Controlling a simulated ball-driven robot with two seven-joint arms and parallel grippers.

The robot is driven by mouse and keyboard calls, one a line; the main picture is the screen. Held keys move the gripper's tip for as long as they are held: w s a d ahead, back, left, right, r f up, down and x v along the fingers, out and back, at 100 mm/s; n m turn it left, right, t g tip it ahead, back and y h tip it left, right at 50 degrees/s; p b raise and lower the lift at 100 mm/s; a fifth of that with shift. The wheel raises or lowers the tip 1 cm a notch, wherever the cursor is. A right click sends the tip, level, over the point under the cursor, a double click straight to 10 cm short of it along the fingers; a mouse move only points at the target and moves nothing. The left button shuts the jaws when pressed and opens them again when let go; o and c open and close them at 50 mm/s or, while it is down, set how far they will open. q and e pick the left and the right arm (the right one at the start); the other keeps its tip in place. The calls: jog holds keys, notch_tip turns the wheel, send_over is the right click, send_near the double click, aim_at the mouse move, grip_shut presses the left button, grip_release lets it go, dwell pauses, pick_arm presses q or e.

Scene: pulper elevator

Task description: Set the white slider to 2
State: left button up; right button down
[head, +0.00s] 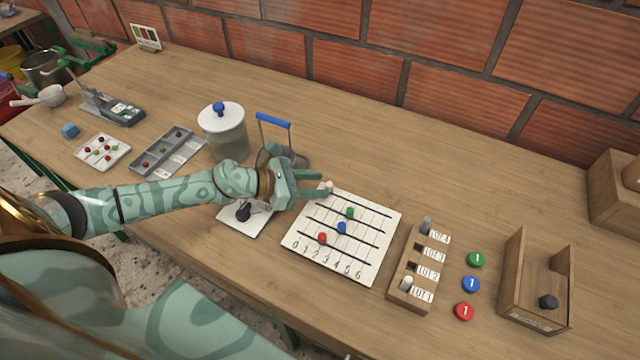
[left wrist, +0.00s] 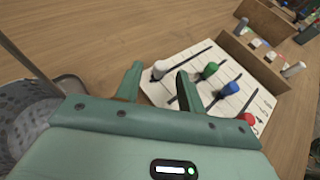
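The white slider (head: 329,187) stands near the left end of the farthest slot on the white board (head: 375,262), which is numbered 0 to 6 along its near edge. In the left wrist view, the white slider knob (left wrist: 160,68) shows between the fingers. My left gripper (head: 317,184) is open at the board's far left corner, with its fingertips (left wrist: 158,82) apart on either side of the knob; I cannot tell whether they touch it. The green slider (head: 350,212), blue slider (head: 341,228) and red slider (head: 322,238) stand on the other slots. My right gripper is out of view.
A wooden lot block with pegs (head: 405,275) stands right of the board, then green, blue and red discs (head: 471,285) and a wooden box (head: 535,290). The table behind the board is clear.

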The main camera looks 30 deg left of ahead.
aim_at(338, 202)
pick_arm(q)
jog(key=shift+x, duration=0.8)
grip_shut()
jog(key=d+p, duration=0.2)
jog(key=d, duration=0.2)
jog(key=shift+r, duration=0.2)
jog(key=shift+w+d+f+p, duration=0.1)
jog(key=shift+d+f+p, duration=0.1)
jog(key=shift+d+p, duration=0.2)
grip_release()
